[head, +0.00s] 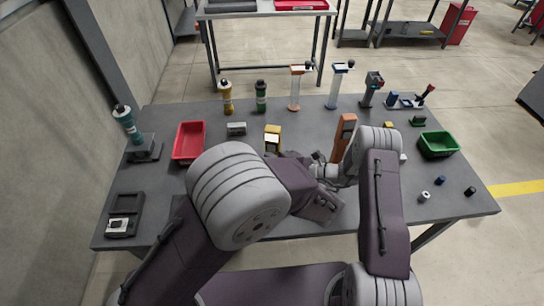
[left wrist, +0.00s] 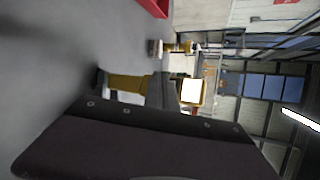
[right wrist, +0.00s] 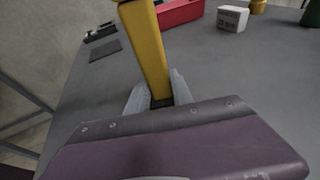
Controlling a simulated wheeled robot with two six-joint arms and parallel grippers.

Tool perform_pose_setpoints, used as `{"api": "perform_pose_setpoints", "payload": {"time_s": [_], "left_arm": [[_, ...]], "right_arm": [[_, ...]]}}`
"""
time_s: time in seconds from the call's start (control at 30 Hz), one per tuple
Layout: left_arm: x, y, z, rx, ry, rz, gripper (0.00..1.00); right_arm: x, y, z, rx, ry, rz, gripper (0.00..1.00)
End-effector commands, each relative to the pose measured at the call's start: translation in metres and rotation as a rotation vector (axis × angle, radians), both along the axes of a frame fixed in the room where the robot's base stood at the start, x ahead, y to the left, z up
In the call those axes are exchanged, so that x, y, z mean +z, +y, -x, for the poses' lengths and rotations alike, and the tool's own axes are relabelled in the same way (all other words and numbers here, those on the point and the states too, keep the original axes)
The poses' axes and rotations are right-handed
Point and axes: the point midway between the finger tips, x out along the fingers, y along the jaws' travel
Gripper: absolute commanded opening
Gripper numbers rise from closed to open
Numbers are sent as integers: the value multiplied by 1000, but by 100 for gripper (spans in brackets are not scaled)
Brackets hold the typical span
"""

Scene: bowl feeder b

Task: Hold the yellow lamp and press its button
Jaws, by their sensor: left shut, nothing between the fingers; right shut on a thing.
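The yellow lamp (head: 272,138) stands near the middle of the table, with a pale square face. In the left wrist view its bright white face (left wrist: 192,92) and yellow post (left wrist: 126,88) show sideways. My right gripper (right wrist: 160,94) is shut on the lamp's yellow post (right wrist: 146,45), a finger on each side. My left gripper (left wrist: 168,88) is shut and empty, close in front of the lamp; I cannot tell whether it touches it. The button does not show clearly. In the head view my arms hide the lamp's lower part.
A red bin (head: 176,156) and a small grey-white box (head: 236,128) lie left of the lamp. An orange upright part (head: 344,132) stands to its right, near my right arm. A green bin (head: 438,156) is at the right. Several bottles and stands line the back.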

Motion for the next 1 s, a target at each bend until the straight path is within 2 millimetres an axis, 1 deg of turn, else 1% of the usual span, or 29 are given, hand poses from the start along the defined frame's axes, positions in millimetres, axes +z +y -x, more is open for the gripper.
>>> {"api": "perform_pose_setpoints", "payload": {"time_s": [0.27, 0.7, 0.8, 1.0], "left_arm": [[0, 1, 3, 0, 0, 0, 0], [0, 16, 52, 0, 0, -1, 0], [0, 18, 57, 1, 0, 0, 0], [0, 19, 58, 2, -1, 0, 0]], "right_arm": [[0, 0, 0, 0, 1, -1, 0], [0, 0, 0, 0, 1, 0, 0], [0, 0, 0, 0, 1, -1, 0], [0, 0, 0, 0, 1, -1, 0]]}}
